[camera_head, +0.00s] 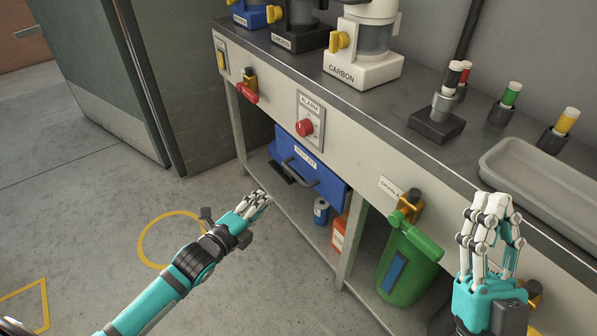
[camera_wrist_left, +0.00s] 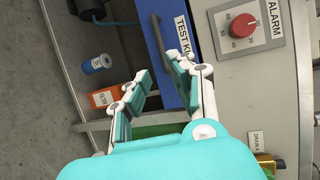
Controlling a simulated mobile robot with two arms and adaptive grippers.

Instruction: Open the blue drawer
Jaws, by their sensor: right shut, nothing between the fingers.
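The blue drawer (camera_head: 327,187), labelled TEST KIT, hangs under the bench top below the alarm panel and looks closed. Its dark bar handle (camera_head: 299,172) crosses the front. My left gripper (camera_head: 257,202) is in front of and below the drawer, apart from the handle. In the left wrist view, the left gripper (camera_wrist_left: 160,66) has its fingers spread with nothing between them. The handle (camera_wrist_left: 157,45) and drawer front (camera_wrist_left: 181,12) lie beyond the fingertips. My right gripper (camera_head: 497,207) is shut and empty, raised at the right by the bench's front edge.
A red alarm knob (camera_head: 305,128) sits above the drawer. A blue can (camera_head: 321,211) and an orange box (camera_head: 339,232) stand on the lower shelf. The floor left of the bench is clear.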

